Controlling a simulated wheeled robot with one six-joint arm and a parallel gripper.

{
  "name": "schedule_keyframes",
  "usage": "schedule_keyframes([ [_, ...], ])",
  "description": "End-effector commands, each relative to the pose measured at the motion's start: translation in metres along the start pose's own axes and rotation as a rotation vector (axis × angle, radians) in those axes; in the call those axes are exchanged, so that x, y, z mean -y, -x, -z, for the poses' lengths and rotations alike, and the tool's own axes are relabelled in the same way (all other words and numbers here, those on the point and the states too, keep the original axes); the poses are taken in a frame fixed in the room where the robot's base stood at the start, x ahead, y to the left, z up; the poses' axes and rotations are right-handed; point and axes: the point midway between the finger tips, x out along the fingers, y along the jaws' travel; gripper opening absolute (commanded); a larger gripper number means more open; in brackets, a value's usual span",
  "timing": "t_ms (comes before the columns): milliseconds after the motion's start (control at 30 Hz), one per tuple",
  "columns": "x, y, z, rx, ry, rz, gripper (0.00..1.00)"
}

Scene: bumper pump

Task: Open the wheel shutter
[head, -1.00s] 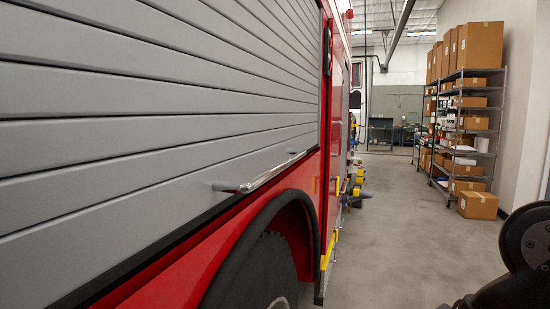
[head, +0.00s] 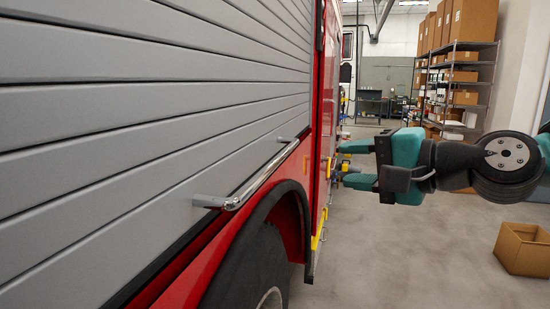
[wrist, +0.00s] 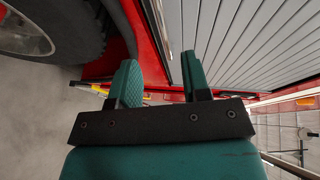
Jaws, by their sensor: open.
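The grey slatted wheel shutter (head: 130,120) fills the left of the head view and is down over its opening above the wheel. A chrome bar handle (head: 262,176) runs along its bottom edge. My gripper (head: 350,163) is open and empty, to the right of the handle and apart from it, with its fingers pointing left toward the red truck side. In the wrist view, both fingers of my gripper (wrist: 160,80) are spread with nothing between them. The handle (wrist: 157,20) shows beyond them at the top, and the shutter (wrist: 235,40) is to the right.
The truck's black wheel (head: 255,270) and arch are below the shutter. A shelf of boxes (head: 460,85) stands at the back right. An open cardboard box (head: 522,248) is on the floor at right. The floor between truck and box is clear.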

Motion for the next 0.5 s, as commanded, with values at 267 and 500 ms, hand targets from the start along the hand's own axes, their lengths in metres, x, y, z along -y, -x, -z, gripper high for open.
schedule_keyframes([
  [267, 0.002, -0.059, -0.003, 0.011, 0.003, -0.005, 0.43],
  [500, 0.002, -0.113, -0.004, 0.009, 0.006, -0.005, 0.43],
])
